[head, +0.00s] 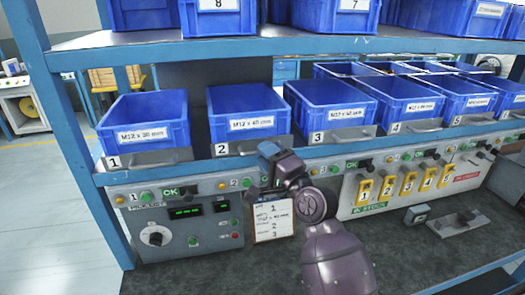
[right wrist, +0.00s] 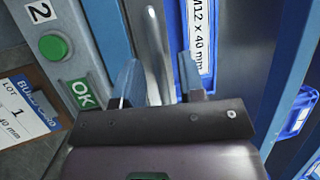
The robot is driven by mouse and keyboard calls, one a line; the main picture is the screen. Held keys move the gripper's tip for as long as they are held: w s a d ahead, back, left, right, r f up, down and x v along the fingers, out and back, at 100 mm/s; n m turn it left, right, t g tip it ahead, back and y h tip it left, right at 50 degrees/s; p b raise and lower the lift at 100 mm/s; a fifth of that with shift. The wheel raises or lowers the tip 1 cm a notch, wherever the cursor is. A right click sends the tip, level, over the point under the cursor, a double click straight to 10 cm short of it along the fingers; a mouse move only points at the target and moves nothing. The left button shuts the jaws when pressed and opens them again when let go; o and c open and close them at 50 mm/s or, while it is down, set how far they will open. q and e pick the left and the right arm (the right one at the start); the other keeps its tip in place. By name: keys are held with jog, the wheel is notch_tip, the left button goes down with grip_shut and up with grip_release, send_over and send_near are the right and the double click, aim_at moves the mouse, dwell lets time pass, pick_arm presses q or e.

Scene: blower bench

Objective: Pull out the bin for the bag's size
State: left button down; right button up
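A row of blue bins with grey front handle plates stands on the shelf. Bin 2 (head: 240,105) is labelled M12 x 40 mm and sits in line with bin 1 (head: 145,110), labelled M12 x 30 mm, and bin 3 (head: 325,97). My right gripper (head: 270,152) is at the right end of bin 2's handle plate (head: 235,146). In the right wrist view its fingers (right wrist: 160,80) are apart, with the grey handle plate (right wrist: 150,40) between them; contact is unclear. The label M12 x 40 mm (right wrist: 202,35) shows beyond. No bag is identifiable. My left gripper is not visible.
A panel (head: 185,220) with buttons and OK lamps runs under the bins. A blue post (head: 65,120) stands at the left. More bins stand above.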

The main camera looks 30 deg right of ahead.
jog(key=shift+x, duration=0.9)
grip_shut()
